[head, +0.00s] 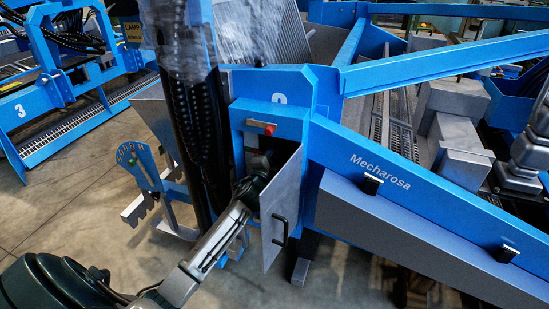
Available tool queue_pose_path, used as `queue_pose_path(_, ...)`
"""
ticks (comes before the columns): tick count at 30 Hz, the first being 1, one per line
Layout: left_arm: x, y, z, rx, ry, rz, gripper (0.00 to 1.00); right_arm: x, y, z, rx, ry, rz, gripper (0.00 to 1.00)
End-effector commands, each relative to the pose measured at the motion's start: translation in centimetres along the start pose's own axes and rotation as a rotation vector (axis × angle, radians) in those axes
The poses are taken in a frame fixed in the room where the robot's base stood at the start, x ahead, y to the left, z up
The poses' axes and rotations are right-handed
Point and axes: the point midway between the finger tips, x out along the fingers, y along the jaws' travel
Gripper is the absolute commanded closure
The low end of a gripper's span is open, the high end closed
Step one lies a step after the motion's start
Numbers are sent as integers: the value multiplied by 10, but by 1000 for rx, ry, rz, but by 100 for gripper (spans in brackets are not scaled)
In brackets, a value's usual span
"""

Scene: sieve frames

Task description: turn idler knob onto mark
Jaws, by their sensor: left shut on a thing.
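A blue cabinet (268,116) on the sieve frame stands in the middle with its grey door (282,222) swung open. My left arm reaches in from the lower left. My left gripper (263,166) is in the dark opening behind the door's free edge, shut on what appears to be the idler knob. The knob is hidden by the gripper and shadow, and I cannot make out its pointer or the mark. My right gripper does not show.
The open door with its black handle stands close to the right of my left forearm. A red button (269,128) sits above the opening. A blue lettered plate (133,160) and a dark hose column stand left. A blue beam (380,170) slopes right. Bare floor lies at left.

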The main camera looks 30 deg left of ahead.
Motion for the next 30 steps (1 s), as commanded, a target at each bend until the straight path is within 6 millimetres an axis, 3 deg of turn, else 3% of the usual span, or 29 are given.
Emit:
queue_pose_path(6, 0, 2, 1, 1, -1, 2, 83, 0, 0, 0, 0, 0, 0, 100)
queue_pose_path(7, 0, 2, 1, 1, -1, 2, 55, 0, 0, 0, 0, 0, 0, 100)
queue_pose_path(9, 0, 1, 1, 1, -1, 2, 41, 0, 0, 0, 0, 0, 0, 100)
queue_pose_path(10, 0, 1, 1, 1, -1, 2, 39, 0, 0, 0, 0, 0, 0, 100)
queue_pose_path(20, -4, 1, 1, 2, -1, 2, 39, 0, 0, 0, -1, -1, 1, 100)
queue_pose_path(23, -14, 1, 1, 3, 0, 2, 39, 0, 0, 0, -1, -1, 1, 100)
queue_pose_path(30, -59, 2, 1, 4, 0, 3, 39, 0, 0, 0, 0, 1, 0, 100)
